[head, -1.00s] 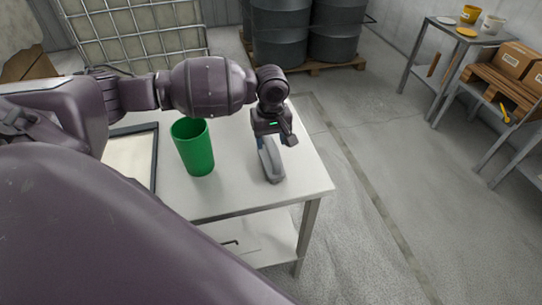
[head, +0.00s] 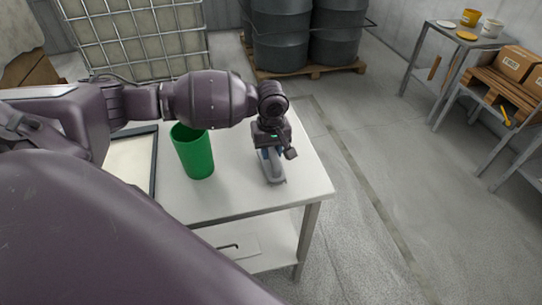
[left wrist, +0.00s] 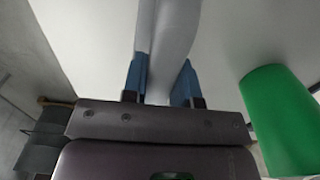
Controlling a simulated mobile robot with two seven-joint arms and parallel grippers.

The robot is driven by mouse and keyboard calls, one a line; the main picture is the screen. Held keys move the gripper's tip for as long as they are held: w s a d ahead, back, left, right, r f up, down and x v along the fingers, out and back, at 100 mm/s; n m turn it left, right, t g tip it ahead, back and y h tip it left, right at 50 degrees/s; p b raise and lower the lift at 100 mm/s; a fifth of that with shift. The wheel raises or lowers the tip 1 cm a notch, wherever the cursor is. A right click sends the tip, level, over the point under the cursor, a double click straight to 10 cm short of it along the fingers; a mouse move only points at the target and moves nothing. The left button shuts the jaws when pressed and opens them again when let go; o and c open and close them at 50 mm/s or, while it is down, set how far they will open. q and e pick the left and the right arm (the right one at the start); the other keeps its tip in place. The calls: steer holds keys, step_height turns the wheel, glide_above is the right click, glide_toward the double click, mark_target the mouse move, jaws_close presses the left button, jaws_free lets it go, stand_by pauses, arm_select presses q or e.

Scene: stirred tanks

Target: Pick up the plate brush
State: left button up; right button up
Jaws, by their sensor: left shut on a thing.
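The plate brush (head: 276,173) is a grey, elongated thing near the right edge of the white table (head: 240,201). My left gripper (head: 268,154) points down over it and is shut on it. In the left wrist view, the brush's smooth grey body (left wrist: 168,28) runs between the two blue fingers (left wrist: 161,82). The gripper covers part of the brush, and I cannot make out its bristles. The brush appears to be at the tabletop; I cannot tell whether it touches. My right gripper is not in view.
A green cup (head: 194,153) stands left of the brush, and shows close at right in the left wrist view (left wrist: 283,120). A dark-rimmed tray (head: 133,160) lies farther left. Drums (head: 281,40) on a pallet stand behind.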

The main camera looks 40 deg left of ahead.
arm_select(q)
steer(key=shift+r, duration=0.1)
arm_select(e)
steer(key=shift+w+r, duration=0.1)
arm_select(q)
steer(key=shift+r, duration=0.25)
step_height(320, 180, up, 9)
steer(key=shift+f+p, duration=0.1)
steer(key=shift+p, duration=0.6)
step_height(320, 180, up, 11)
steer(key=p, duration=0.1)
steer(key=shift+f, duration=0.2)
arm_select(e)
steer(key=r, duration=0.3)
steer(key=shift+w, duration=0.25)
